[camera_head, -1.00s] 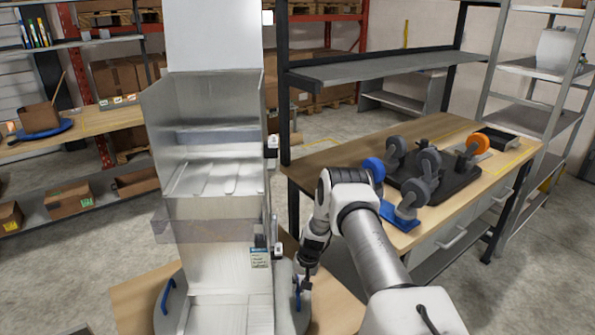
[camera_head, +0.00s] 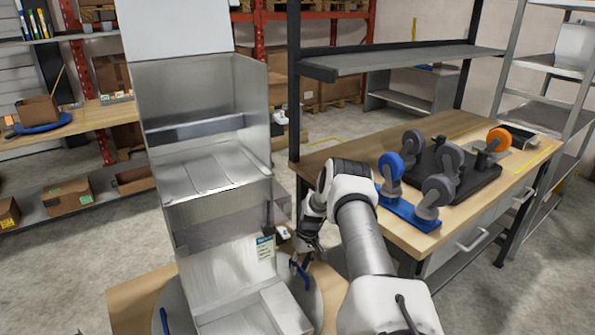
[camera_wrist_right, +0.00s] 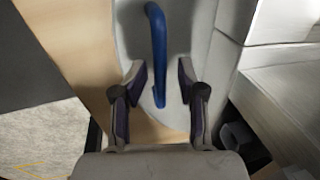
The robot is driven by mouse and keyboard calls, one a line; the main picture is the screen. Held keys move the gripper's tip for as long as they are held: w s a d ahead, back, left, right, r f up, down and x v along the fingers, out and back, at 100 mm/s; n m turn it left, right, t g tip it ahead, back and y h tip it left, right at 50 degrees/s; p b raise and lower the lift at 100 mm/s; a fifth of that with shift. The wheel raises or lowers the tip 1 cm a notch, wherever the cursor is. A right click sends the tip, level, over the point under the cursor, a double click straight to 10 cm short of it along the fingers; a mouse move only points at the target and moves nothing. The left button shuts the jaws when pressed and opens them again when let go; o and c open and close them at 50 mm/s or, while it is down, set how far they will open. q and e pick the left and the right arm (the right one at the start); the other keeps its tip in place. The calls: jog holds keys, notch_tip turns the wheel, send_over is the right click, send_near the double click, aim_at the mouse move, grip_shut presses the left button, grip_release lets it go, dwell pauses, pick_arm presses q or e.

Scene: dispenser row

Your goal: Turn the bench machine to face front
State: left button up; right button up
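The bench machine (camera_head: 215,167) is a tall pale metal dispenser with open shelves and a small label. It stands upright on a round grey turntable base, its front angled a little toward the right of the head view. A blue handle (camera_head: 299,272) is on the base's right side; another blue handle (camera_head: 164,321) shows at its lower left. My right gripper (camera_head: 305,258) is at the right handle. In the right wrist view, my right gripper (camera_wrist_right: 160,78) is open, with the blue handle (camera_wrist_right: 158,45) between its fingers and a gap on both sides. My left gripper is out of view.
A wooden workbench (camera_head: 340,160) with grey, blue and orange castors stands at the right, close to my right arm. Shelving with boxes (camera_head: 68,195) is at the left. A wooden top (camera_head: 125,305) lies under the turntable. Bare floor shows at the lower left.

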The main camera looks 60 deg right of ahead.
jog(key=shift+r, duration=0.5)
notch_tip(320, 180, up, 11)
jog(key=s+d, duration=0.1)
jog(key=d, duration=0.1)
